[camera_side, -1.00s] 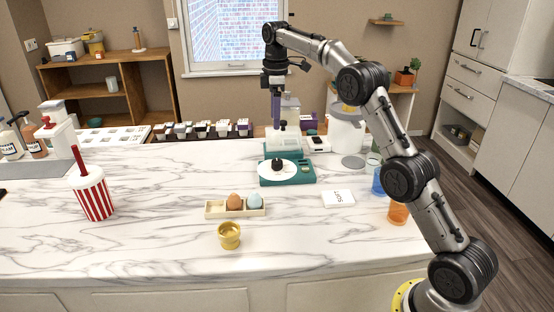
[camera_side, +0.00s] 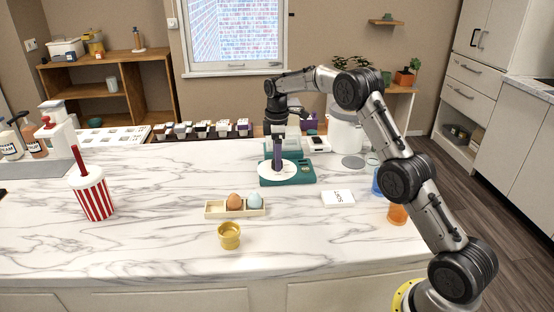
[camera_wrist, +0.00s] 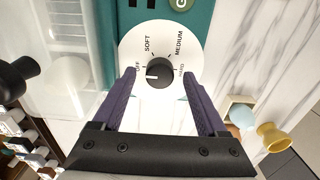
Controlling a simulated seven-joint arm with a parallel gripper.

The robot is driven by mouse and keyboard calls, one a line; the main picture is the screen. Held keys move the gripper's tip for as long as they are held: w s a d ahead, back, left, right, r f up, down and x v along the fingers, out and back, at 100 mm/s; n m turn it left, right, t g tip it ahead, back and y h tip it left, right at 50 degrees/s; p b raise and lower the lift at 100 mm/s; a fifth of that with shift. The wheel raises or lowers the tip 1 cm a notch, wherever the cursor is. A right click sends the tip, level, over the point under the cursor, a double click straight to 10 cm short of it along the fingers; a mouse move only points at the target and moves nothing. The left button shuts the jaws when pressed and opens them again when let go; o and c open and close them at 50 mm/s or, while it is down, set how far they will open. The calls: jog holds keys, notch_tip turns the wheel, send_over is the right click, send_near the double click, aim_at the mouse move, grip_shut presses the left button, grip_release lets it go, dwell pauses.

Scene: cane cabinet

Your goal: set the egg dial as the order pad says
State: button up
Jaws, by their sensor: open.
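The egg dial is a white disc (camera_wrist: 175,38) marked OFF, SOFT, MEDIUM and HARD, with a black knob (camera_wrist: 159,70) at its centre. A pale mark on the knob points left, close to OFF. The dial is on the teal egg cooker base (camera_side: 303,172). My gripper (camera_wrist: 159,74) is open, its purple fingers on either side of the knob with gaps between. In the side view my gripper (camera_side: 278,167) is low over the disc and hides the knob. The white order pad (camera_side: 338,198) lies to the right; its small upside-down word looks like SOFT.
A wooden tray (camera_side: 214,210) with a brown egg (camera_side: 234,201) and a blue egg (camera_side: 255,201) sits in front, with a yellow cup (camera_side: 229,236) nearer. A striped cup (camera_side: 95,196) is left; blue and orange cups (camera_side: 397,213) are right. The counter's front is clear.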

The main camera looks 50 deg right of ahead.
jog(key=shift+f, duration=0.5)
grip_shut()
jog(key=shift+r+m, duration=0.1)
jog(key=shift+m, duration=0.2)
jog(key=m, duration=0.5)
jog(key=shift+m, duration=0.3)
jog(key=m, duration=0.5)
jog(key=shift+m, duration=0.4)
